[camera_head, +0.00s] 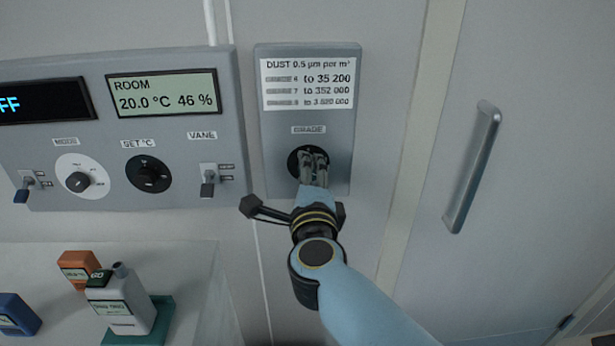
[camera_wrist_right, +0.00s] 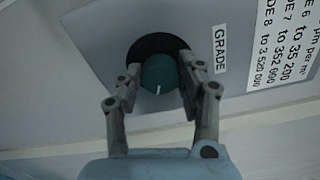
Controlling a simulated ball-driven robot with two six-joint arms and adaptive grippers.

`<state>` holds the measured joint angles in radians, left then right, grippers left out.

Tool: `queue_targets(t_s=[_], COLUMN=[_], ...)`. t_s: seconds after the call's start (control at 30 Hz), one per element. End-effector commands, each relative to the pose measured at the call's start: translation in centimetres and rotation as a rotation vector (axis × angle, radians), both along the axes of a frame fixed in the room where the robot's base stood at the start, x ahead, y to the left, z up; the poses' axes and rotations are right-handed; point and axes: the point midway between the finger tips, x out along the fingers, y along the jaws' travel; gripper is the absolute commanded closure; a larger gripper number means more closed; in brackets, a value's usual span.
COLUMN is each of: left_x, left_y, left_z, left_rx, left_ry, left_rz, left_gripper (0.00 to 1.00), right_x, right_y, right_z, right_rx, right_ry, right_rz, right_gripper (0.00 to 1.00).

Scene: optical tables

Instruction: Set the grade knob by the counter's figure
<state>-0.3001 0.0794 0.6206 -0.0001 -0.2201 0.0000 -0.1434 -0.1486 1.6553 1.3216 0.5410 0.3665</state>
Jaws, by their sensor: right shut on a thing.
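The grade knob is a round dark green knob (camera_wrist_right: 158,74) with a white pointer mark, on a black disc (camera_wrist_right: 152,46) in the right wrist view. In the head view its black dial (camera_head: 294,163) shows beside my fingers, under the GRADE label (camera_head: 309,130). My right gripper (camera_head: 313,158) is shut on the knob, one finger on each side; it also shows in the right wrist view (camera_wrist_right: 160,88). The dust limits card (camera_head: 308,84) lists grades 6, 7 and 8 with their figures. The counter's figure is not in view. My left gripper is not in view.
A wall panel (camera_head: 225,130) on the left has a room display (camera_head: 162,93), a mode knob (camera_head: 78,181), a set knob (camera_head: 148,174) and a vane switch (camera_head: 208,181). A door handle (camera_head: 473,166) stands out at right. Bottles (camera_head: 122,300) and small boxes stand at lower left.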

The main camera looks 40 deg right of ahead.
Motion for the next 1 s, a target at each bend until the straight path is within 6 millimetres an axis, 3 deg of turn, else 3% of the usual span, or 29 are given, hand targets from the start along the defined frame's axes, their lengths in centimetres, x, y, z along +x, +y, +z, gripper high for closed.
queue_targets(t_s=[0.77, 0.8, 0.93, 1.0], left_x=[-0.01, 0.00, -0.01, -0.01], left_y=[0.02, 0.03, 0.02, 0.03], left_z=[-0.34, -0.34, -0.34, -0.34], left_rx=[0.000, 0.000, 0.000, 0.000], left_ry=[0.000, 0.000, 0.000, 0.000], left_rz=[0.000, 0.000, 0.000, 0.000], left_gripper=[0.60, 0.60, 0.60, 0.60], right_x=[-0.06, -0.07, -0.04, -0.04], right_y=[0.03, 0.03, 0.02, 0.01], right_z=[-0.17, -0.16, -0.10, -0.08], right_rx=[0.085, 0.084, 0.083, 0.082], right_ry=[-0.047, -0.047, -0.048, -0.048], right_rz=[0.000, 0.000, 0.001, 0.001], right_gripper=[0.94, 0.57, 0.40, 0.39])
